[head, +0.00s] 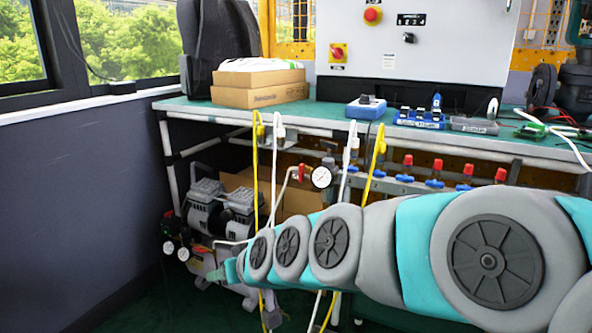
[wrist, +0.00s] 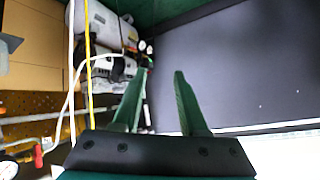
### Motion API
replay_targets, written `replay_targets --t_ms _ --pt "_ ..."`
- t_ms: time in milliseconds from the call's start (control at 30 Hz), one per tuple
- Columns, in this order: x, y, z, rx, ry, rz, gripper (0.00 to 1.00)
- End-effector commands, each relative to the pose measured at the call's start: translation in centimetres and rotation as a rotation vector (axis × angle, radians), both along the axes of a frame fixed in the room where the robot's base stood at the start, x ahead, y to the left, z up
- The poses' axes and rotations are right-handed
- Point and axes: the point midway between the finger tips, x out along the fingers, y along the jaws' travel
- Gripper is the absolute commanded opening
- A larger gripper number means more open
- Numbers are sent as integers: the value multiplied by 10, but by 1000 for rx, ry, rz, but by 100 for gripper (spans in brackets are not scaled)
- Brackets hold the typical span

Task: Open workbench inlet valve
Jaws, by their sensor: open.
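A small red valve handle (head: 301,173) sits on the pipe under the workbench, just left of a round pressure gauge (head: 321,177). I cannot tell which way the handle is turned. In the wrist view a red handle (wrist: 38,156) shows at the lower left edge, near a partly cut-off gauge (wrist: 8,169). My gripper (wrist: 161,72) is open and empty, its green fingers apart, pointing toward the dark wall and compressor side. In the head view my gripper (head: 229,272) is low and left of the handle, not touching it.
The workbench (head: 215,110) spans the back. Yellow and white hoses (head: 256,190) hang before the valve. A compressor (head: 225,205) stands below left. A manifold with several red-handled blue valves (head: 436,167) lies to the right. The dark wall (head: 70,210) bounds the left.

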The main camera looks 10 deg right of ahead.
Motion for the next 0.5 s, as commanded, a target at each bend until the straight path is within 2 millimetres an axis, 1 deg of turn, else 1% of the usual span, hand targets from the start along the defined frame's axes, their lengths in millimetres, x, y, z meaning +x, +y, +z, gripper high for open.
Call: replay_targets --t_ms 33,100,233,333,400,500 --pt "17 11 16 33 -54 -8 42" --pt "43 20 37 73 -142 -41 42" --pt "86 26 75 133 -292 -128 42" --pt "117 22 97 159 -388 -215 42" --pt "135 15 110 167 -451 -288 42" --pt "159 -1 120 156 -523 -402 42"
